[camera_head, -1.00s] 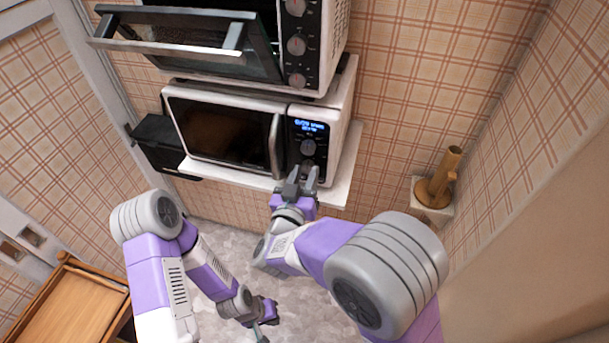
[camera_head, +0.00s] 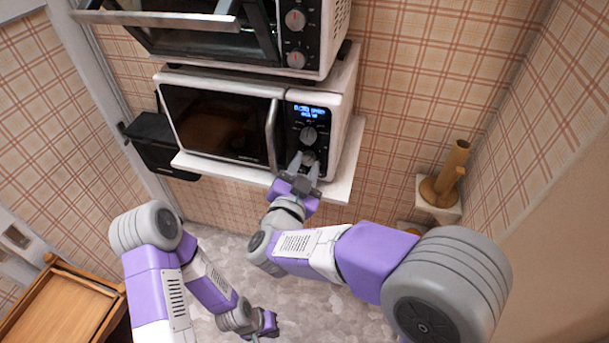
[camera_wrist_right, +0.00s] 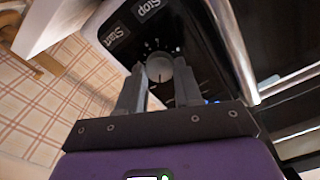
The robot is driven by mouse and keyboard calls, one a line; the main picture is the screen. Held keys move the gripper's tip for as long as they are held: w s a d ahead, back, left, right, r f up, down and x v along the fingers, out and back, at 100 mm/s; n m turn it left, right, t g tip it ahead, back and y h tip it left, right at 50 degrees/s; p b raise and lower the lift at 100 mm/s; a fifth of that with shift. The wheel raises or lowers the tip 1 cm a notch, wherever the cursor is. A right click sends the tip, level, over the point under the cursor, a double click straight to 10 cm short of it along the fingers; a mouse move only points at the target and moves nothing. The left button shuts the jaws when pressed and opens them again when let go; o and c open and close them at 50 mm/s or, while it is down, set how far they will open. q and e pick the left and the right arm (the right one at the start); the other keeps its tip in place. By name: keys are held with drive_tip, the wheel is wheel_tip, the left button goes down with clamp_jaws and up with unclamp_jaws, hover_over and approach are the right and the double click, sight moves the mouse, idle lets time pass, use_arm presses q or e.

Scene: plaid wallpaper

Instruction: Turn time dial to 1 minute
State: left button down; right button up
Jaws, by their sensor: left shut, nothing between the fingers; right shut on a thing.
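The white microwave (camera_head: 225,85) has a black control panel with a lit blue display (camera_head: 309,112), an upper dial (camera_head: 308,135) and a lower dial at my right fingertips. My right gripper (camera_head: 305,162) is at the lower part of the panel. In the right wrist view its two fingers (camera_wrist_right: 158,84) are shut on the round grey lower dial (camera_wrist_right: 159,68), one on each side. Start and Stop labels show beside it. The display text and dial setting are too small to read. My left gripper (camera_head: 268,326) is shut and empty, low near the bottom edge, far from the microwave.
The microwave stands on a white shelf (camera_head: 343,180). An oven (camera_head: 330,35) with its door open (camera_head: 165,18) is above it. A black box (camera_head: 155,140) hangs at left. A wooden object (camera_head: 445,180) stands on a small ledge at right. A wooden cabinet (camera_head: 60,315) is lower left.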

drive_tip(key=shift+f+m+b, duration=0.1)
drive_tip(key=shift+m+b, duration=1.8)
drive_tip(key=shift+m, duration=0.3)
drive_tip(key=o, duration=1)
drive_tip(key=shift+o, duration=0.2)
drive_tip(key=shift+s, duration=0.1)
drive_tip(key=v, duration=0.7)
drive_tip(key=shift+s+p, duration=0.2)
drive_tip(key=shift+p, duration=0.25)
drive_tip(key=shift+a, duration=0.1)
